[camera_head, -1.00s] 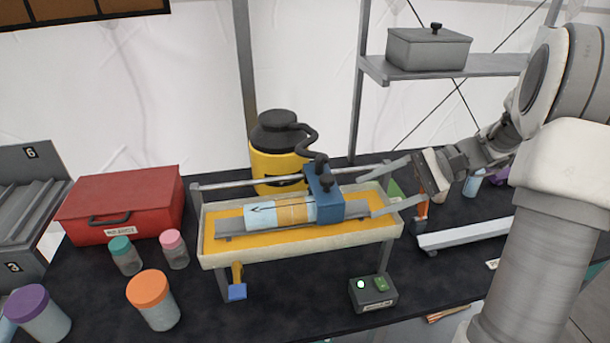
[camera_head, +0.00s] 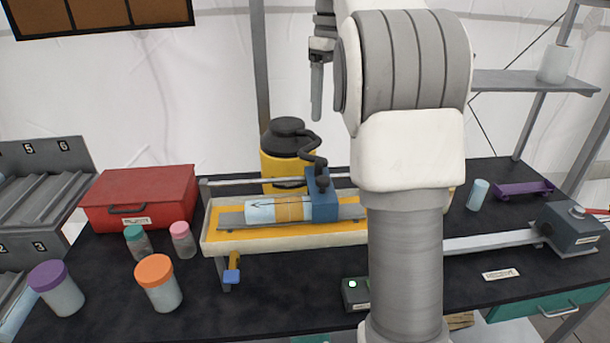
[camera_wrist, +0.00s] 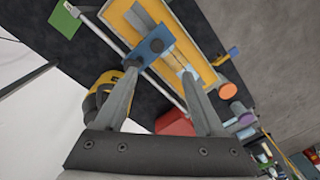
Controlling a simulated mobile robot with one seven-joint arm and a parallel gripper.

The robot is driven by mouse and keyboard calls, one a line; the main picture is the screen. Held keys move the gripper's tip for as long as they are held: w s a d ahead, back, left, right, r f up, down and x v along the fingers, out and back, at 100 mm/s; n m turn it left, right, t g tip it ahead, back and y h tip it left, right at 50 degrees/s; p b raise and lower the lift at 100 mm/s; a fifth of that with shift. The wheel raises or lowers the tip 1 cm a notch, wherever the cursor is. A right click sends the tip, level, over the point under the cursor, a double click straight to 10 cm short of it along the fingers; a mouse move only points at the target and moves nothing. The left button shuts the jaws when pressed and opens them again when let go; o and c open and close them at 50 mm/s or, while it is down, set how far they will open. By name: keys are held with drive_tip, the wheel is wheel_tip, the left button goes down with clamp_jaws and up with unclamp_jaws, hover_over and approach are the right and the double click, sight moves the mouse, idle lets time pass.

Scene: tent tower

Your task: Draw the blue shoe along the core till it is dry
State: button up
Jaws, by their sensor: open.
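The blue shoe (camera_head: 321,203) is a block with a black knob on top. It sits at the right end of the visible core (camera_head: 262,211), a pale cylinder with an arrow and an orange-brown band. The core lies in a cream-rimmed tray (camera_head: 285,241) with a yellow inside. My gripper (camera_head: 316,108) is raised above the shoe, apart from it, partly hidden by my arm. In the wrist view my open gripper (camera_wrist: 160,72) has its two fingers spread and empty, with the blue shoe (camera_wrist: 149,47) showing beyond and between them.
A yellow jug (camera_head: 283,168) with a black lid and hose stands behind the tray. A metal rail (camera_head: 235,181) runs along the tray's back. A red case (camera_head: 140,196) and several lidded jars stand left. A switch box (camera_head: 355,292) is in front, partly hidden by my arm.

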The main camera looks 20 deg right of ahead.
sight(323, 179)
wheel_tip(323, 179, down, 16)
drive_tip(key=b, duration=0.3)
drive_tip(key=shift+w+a+f, duration=0.1)
drive_tip(key=shift+w+f, duration=0.05)
drive_tip(key=shift+f, duration=0.1)
clamp_jaws()
idle(0.4)
drive_tip(key=shift+n, duration=0.3)
idle(0.8)
